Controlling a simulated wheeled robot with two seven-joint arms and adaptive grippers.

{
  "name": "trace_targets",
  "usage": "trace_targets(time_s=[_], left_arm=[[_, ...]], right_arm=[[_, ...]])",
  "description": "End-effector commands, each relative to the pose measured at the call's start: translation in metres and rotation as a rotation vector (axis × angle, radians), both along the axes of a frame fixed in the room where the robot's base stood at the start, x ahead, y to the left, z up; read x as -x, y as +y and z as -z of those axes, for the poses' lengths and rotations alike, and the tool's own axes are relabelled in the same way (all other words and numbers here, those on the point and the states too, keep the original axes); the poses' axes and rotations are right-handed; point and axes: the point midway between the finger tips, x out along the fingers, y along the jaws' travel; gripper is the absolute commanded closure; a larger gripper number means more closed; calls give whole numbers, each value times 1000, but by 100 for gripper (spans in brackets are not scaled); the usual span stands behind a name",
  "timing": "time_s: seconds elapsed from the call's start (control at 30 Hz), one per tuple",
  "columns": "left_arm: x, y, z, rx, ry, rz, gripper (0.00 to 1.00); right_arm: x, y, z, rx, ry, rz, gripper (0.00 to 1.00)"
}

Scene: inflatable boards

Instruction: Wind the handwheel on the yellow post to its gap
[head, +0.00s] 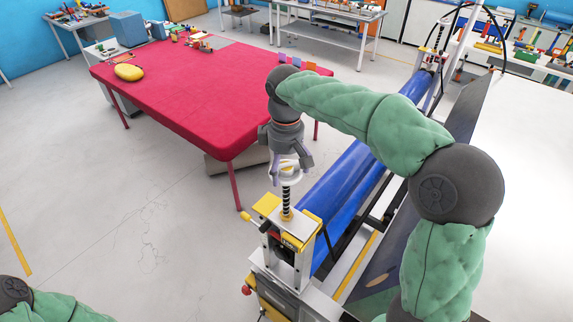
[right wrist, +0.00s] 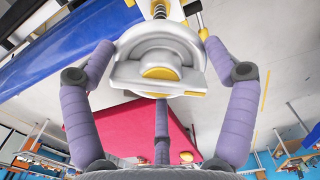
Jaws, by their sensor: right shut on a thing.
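The white handwheel (head: 287,176) sits on top of a dark threaded spindle (head: 286,200) above the yellow-topped post (head: 268,205) at the near end of the blue roller machine. My right gripper (head: 287,160) comes down from above and is shut on the handwheel. In the right wrist view the handwheel (right wrist: 146,47) is large, white and rounded with a yellow centre, and the purple-grey fingers (right wrist: 160,85) stand around it. The fingers partly hide the wheel in the head view. My left gripper is out of view; only part of my left arm shows at bottom left.
A long blue roller (head: 340,182) runs away behind the post. A red-covered table (head: 185,95) stands to the left, with a yellow object (head: 129,72) on it. A pale table surface (head: 525,180) lies to the right. The floor left of the post is clear.

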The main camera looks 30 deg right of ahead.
Motion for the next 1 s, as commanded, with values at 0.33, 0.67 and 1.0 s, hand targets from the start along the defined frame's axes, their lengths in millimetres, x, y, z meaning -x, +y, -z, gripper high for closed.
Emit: trace_targets(time_s=[0.33,0.67,1.0], left_arm=[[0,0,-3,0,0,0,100],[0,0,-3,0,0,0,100],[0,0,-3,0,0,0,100]], right_arm=[[1,2,4,-2,12,-174,47],[1,3,5,-3,12,-213,47],[2,3,5,-4,13,-214,47]])
